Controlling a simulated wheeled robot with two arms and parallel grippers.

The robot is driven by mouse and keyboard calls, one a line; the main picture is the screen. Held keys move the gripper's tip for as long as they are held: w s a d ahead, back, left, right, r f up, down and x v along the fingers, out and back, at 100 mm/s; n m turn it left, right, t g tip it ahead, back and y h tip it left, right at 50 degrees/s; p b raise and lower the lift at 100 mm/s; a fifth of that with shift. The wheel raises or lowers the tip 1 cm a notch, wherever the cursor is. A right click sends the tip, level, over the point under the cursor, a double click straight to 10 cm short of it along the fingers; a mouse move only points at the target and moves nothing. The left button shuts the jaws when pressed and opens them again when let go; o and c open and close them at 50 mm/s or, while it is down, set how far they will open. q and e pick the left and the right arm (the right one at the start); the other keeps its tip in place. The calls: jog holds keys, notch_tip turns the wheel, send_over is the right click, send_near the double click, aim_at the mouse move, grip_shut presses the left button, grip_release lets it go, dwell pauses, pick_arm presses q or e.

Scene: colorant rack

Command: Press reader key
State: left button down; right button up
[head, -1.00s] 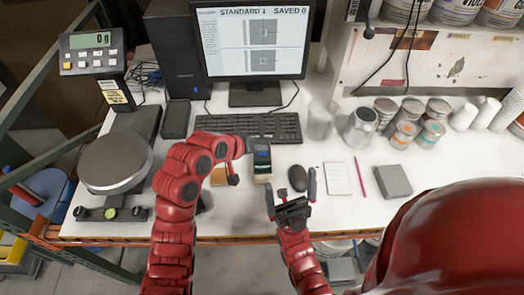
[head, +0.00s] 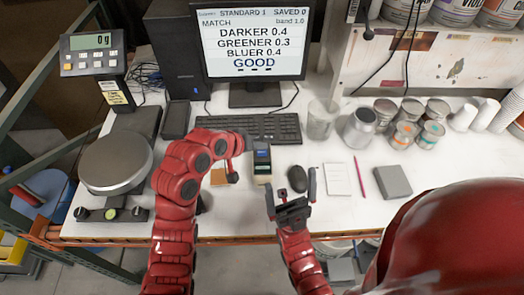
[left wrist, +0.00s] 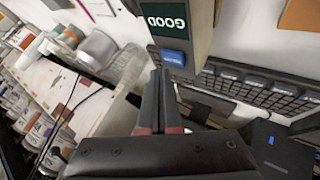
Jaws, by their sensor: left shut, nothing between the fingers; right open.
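The reader (head: 262,166) is a small upright-looking handheld device on the white bench, in front of the keyboard. In the left wrist view, its dark green screen (left wrist: 168,17) reads GOOD upside down, and its blue key (left wrist: 174,58) lies just below. My left gripper (head: 243,146) is just left of the reader's top in the head view. In the left wrist view its shut, empty fingers (left wrist: 160,75) point at the reader, with tips close to the blue key; I cannot tell whether they touch. My right gripper (head: 291,182) is open and empty near the bench's front edge.
The monitor (head: 252,42) reads MATCH, DARKER 0.4, GREENER 0.3, BLUER 0.4, GOOD. The keyboard (head: 250,128) lies behind the reader and a mouse (head: 297,178) right of it. A tan card (head: 219,176) lies left. A scale (head: 115,162) and several cans (head: 361,126) stand farther out.

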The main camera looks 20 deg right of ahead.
aim_at(260, 155)
pick_arm(q)
jog(key=shift+r+p, duration=0.85)
jog(key=shift+r, duration=1.75)
jog(key=shift+f, duration=0.1)
